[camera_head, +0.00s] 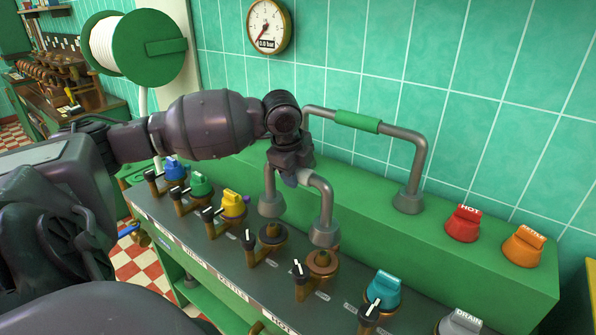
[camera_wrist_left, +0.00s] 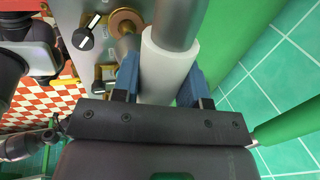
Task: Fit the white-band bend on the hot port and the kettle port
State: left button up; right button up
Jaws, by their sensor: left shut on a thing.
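My left gripper (camera_head: 288,174) is shut on the white-band bend (camera_head: 322,200), a grey U-shaped pipe with flared ends. In the left wrist view my left gripper's blue fingers (camera_wrist_left: 160,90) stand on both sides of the white band (camera_wrist_left: 166,68). In the head view the gripper hides the band. The bend's two ends point down, close above or behind two uncapped brass ports, one left (camera_head: 271,235) and one right (camera_head: 322,262). I cannot tell whether the ends touch them. My right gripper is not in view.
A green-band bend (camera_head: 358,121) stands on the green ledge (camera_head: 462,262) behind. Red HOT (camera_head: 463,223) and orange (camera_head: 523,246) caps sit there. Blue, green, yellow (camera_head: 232,204), teal (camera_head: 383,289) and grey DRAIN (camera_head: 460,323) caps and black-handled valves line the bench.

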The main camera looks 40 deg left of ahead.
pick_arm(q)
notch_tip(320, 180, down, 8)
jog(key=b, duration=0.4)
jog(key=shift+r, duration=0.2)
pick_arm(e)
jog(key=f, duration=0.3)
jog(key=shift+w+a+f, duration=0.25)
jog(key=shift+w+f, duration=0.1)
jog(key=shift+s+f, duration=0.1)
pick_arm(q)
jog(key=shift+p, duration=0.45)
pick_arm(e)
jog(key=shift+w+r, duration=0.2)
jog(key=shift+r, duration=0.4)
pick_arm(q)
jog(key=shift+s+f, duration=0.1)
jog(key=shift+f, duration=0.5)
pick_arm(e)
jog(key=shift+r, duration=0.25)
pick_arm(q)
jog(key=o, duration=1)
jog(key=shift+c, duration=0.2)
jog(key=shift+f, duration=0.1)
